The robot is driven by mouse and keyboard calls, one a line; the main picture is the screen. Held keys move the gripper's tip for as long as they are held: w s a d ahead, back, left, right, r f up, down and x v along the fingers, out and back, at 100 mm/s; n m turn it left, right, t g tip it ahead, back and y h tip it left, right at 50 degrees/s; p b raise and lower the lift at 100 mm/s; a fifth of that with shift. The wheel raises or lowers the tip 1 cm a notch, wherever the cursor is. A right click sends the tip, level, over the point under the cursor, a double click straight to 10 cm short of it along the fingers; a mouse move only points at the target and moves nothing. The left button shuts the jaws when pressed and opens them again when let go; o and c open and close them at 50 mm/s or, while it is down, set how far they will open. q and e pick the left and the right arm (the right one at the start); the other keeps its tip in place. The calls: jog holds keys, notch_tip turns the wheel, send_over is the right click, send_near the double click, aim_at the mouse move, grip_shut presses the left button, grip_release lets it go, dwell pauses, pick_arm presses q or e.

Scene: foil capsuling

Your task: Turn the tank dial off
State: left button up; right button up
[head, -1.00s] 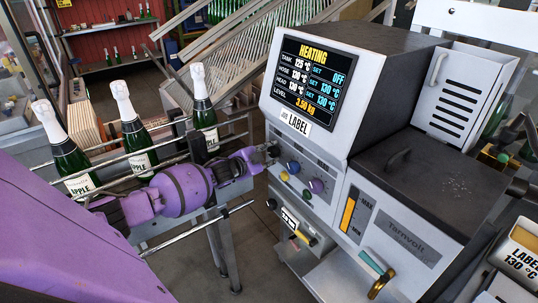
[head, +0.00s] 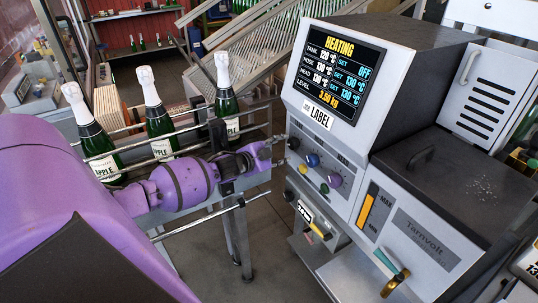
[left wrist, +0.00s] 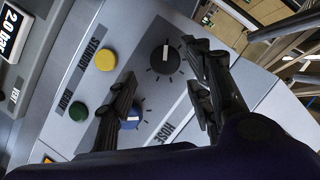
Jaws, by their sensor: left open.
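The tank dial (head: 293,143) is a black knob at the left end of the row on the grey machine's front. In the left wrist view the same black dial (left wrist: 165,57) has its white mark pointing toward the picture's top. The screen (head: 332,75) reads TANK 120 °C, SET OFF; hose and head are set at 130 °C. My left gripper (head: 277,152) is open just left of the dial. In the left wrist view my gripper (left wrist: 160,64) has its fingers apart on either side of the dial, with no clear contact. My right gripper is not in view.
A blue dial (head: 312,160), labelled HOSE in the wrist view, and a purple dial (head: 335,180) sit beside the tank dial. Yellow (head: 303,169) and green (head: 324,189) buttons lie below. Bottles (head: 158,117) stand on a railed conveyor behind my left arm.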

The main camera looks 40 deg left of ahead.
pick_arm(q)
jog(key=v, duration=0.7)
dwell(0.4)
jog(key=s+d+f+n+g, duration=0.3)
jog(key=s+d+f+n, duration=0.1)
jog(key=s+d+f, duration=0.95)
jog(key=s+d+f+n+g, duration=0.1)
jog(key=s+d+f+n, duration=0.1)
jog(key=s, duration=0.5)
jog(key=s+d+f+n+g, duration=0.1)
jog(key=s+d+f+n, duration=0.1)
jog(key=s+d+f, duration=0.3)
jog(key=s+d+f+n+g+y, duration=0.1)
jog(key=s+d+f, duration=0.3)
jog(key=s, duration=0.5)
jog(key=shift+s+d+f+n, duration=0.15)
jog(key=shift+s+f+n, duration=0.05)
jog(key=shift+f+n, duration=0.4)
